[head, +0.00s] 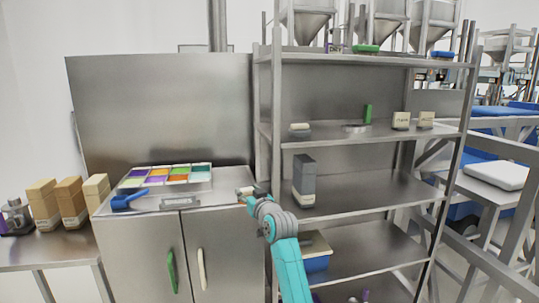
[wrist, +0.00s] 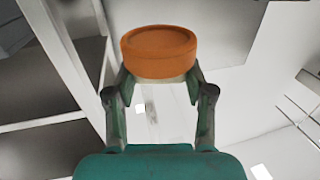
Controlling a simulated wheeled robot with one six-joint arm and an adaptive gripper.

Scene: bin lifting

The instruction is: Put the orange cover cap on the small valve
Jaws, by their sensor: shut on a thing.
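The orange cover cap (wrist: 159,50), a short round disc with a raised rim, is in my gripper (wrist: 159,80) in the wrist view. Both fingers close on it from the left and right, and a pale band shows under it. In the head view my gripper (head: 247,192) is small, at the front right corner of the steel cabinet top, beside the shelf rack. I cannot make out the cap there. I cannot identify the small valve in either view.
The steel cabinet top (head: 225,183) carries a tray of coloured compartments (head: 136,182), and a blue scoop (head: 122,202). The shelf rack (head: 360,190) on the right holds a grey box (head: 304,175) and small blocks. Boxes (head: 70,197) stand at the left.

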